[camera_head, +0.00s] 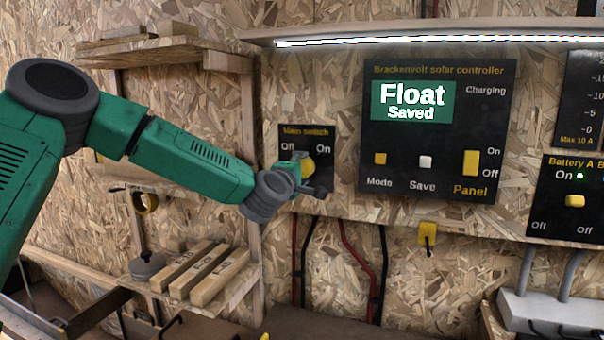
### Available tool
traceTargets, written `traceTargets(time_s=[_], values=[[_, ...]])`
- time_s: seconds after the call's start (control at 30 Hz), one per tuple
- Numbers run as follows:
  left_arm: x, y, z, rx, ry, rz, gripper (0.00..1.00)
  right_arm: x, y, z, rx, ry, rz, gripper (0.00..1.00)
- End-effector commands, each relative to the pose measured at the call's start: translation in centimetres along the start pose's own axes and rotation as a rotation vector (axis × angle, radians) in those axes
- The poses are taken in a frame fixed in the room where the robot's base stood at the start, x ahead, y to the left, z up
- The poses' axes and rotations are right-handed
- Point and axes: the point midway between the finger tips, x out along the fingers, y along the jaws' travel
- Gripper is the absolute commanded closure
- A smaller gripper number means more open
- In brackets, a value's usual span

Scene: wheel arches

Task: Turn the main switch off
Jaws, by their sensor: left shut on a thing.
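The main switch (307,165) is a yellow knob on a small black panel (318,131) marked "Main switch", with "Off" at the left and "On" at the right. The panel is on the chipboard wall. My left gripper (312,178) reaches in from the left and is shut on the yellow knob. Its fingers and wrist hide much of the knob, so I cannot tell which label it points to. My right gripper is not in view.
To the right is the solar controller (437,130), its screen (412,102) reading "Float Saved". A battery panel (571,222) sits further right. A lit shelf (430,33) runs above. Below left, a shelf (240,283) holds wooden blocks (207,272).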

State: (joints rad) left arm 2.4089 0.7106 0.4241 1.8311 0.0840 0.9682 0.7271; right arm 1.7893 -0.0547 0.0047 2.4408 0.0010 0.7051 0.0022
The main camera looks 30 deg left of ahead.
Motion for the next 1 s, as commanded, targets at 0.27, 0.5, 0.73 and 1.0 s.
traceTargets(time_s=[0.27, 0.5, 0.73, 1.0], values=[[-0.1, -1.0, 0.1, -0.009, -0.004, -0.02, 0.82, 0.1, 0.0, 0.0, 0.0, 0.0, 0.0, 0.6], [-0.1, -1.0, 0.0, -0.008, -0.003, -0.019, 0.32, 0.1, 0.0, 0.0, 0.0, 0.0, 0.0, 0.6], [-0.2, -0.4, 0.0, -0.009, -0.001, -0.009, 0.32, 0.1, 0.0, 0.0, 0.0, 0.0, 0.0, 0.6], [-2.1, -0.2, 0.0, -0.01, -0.002, -0.006, 0.32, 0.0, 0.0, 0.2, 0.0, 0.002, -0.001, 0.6]])
